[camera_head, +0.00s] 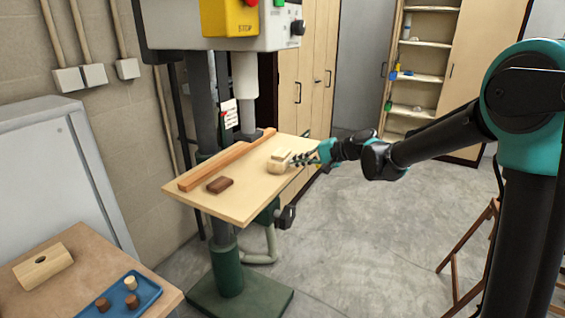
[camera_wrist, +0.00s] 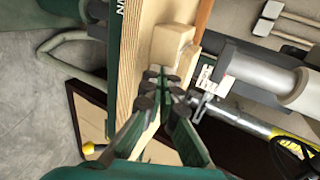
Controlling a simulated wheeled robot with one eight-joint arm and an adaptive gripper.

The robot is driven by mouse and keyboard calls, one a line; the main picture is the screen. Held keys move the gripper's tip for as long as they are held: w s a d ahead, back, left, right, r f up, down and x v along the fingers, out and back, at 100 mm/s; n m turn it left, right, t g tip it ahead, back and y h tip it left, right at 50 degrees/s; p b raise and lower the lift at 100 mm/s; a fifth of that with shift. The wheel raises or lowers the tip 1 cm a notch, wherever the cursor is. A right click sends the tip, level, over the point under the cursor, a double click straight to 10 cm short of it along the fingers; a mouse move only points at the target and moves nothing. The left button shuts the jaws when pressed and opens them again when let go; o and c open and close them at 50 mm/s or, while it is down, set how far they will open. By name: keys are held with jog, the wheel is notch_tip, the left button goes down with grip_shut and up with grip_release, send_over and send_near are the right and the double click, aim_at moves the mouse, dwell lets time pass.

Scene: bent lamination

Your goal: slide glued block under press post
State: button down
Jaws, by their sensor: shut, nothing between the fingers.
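The light wooden block (camera_head: 278,165), with a smaller piece on its top, sits on the press table (camera_head: 235,205) near its right edge. The press post (camera_head: 245,80) hangs to the left of and behind the block, over the far part of the table. My gripper (camera_head: 300,159) is shut and empty at the block's right side. In the wrist view, the closed fingertips (camera_wrist: 164,76) are at the block's near face (camera_wrist: 173,45), touching or almost touching. The post shows at the right (camera_wrist: 250,72). I see no glue clearly.
A reddish wooden strip (camera_head: 225,160) lies along the table's back side. A dark brown block (camera_head: 219,185) lies in front of it. At the lower left, a bench holds a wooden piece with a hole (camera_head: 42,267) and a blue tray (camera_head: 150,291) with small pegs.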

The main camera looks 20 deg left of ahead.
aim_at(288, 155)
jog(key=shift+w+a, duration=0.2)
jog(key=shift+a, duration=1.9)
jog(key=shift+w+a, duration=0.15)
jog(key=shift+a, duration=2)
jog(key=shift+w+a, duration=0.2)
jog(key=shift+a, duration=1.9)
jog(key=shift+s+d+r, duration=0.15)
jog(key=shift+d, duration=1.35)
jog(key=shift+s+d+r, duration=0.1)
jog(key=shift+d+r, duration=0.1)
jog(key=shift+d, duration=1.3)
jog(key=shift+s+d+r, duration=0.15)
jog(key=shift+d, duration=1.35)
